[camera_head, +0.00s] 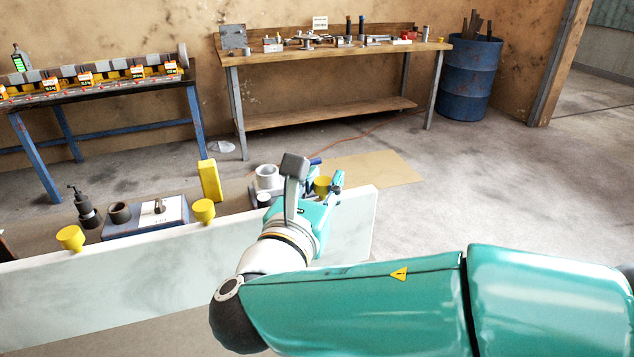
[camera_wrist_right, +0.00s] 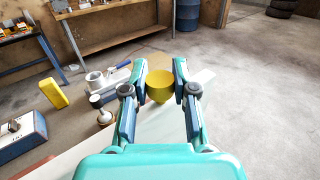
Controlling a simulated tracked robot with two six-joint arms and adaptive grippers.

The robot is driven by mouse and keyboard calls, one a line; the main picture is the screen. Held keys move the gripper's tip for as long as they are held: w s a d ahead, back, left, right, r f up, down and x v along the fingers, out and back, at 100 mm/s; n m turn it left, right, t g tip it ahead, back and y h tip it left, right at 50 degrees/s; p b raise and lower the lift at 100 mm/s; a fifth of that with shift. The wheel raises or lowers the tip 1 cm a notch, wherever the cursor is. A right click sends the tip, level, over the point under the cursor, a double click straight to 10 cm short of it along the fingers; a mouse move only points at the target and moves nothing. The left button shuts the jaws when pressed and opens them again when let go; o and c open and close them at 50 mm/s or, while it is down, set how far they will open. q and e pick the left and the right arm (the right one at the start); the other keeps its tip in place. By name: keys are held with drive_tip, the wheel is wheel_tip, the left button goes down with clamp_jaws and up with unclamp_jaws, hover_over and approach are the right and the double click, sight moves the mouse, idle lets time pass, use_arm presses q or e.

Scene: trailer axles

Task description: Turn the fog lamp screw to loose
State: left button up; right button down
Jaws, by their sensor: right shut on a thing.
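Several yellow knob-like screws stand along the top edge of a white panel (camera_head: 180,265): one at the left (camera_head: 70,239), one near the middle (camera_head: 203,211), and one at the right end (camera_head: 322,185). No label shows which is the fog lamp screw. My right gripper (camera_head: 324,188) is at the right-end screw. In the right wrist view that yellow screw (camera_wrist_right: 160,86) sits between the two fingers of my right gripper (camera_wrist_right: 160,76), which is shut on it. The screw's lower part is hidden. My left gripper is not in view.
Behind the panel are a yellow block (camera_head: 210,181), a blue-and-white box (camera_head: 146,216), a dark bottle-like tool (camera_head: 84,208) and a white cup-like part (camera_head: 267,177). A workbench (camera_head: 330,58) and blue barrel (camera_head: 470,77) stand farther back. Floor at right is clear.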

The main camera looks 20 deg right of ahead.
drive_tip(key=shift+d+r+n+t+y, duration=0.1)
drive_tip(key=shift+n+t+y, duration=0.2)
drive_tip(key=shift+y, duration=0.2)
idle(0.3)
